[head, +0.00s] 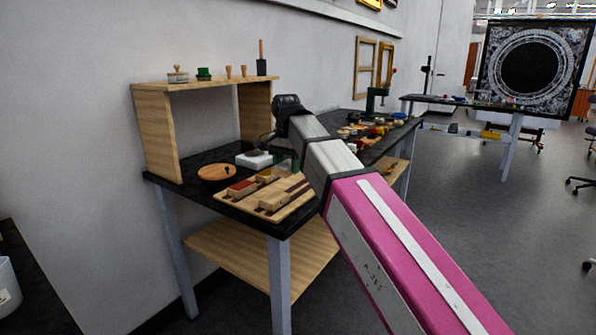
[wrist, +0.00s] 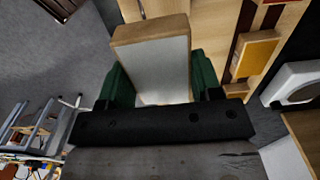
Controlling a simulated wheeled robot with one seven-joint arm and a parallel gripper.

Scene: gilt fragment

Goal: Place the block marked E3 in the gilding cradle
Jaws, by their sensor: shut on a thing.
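My gripper (wrist: 160,76) has green fingers shut on a block (wrist: 152,52) with a pale grey face and a wooden edge. No E3 mark is readable on it. Beneath and beyond the block in the wrist view is a wooden board (wrist: 212,22) with dark slots and a yellow piece (wrist: 257,52). In the head view this slotted board (head: 302,207) lies at the bench's front, and I cannot tell for sure whether it is the gilding cradle. My gripper (head: 286,163) is mostly hidden behind my arm there, above the bench behind the board.
A round wooden-topped item (head: 214,172) and a white item (head: 254,159) stand behind the board on the dark bench (head: 190,191). A wooden shelf (head: 155,135) holding stamps rises at the back left. Several small pots (head: 375,130) crowd the far end.

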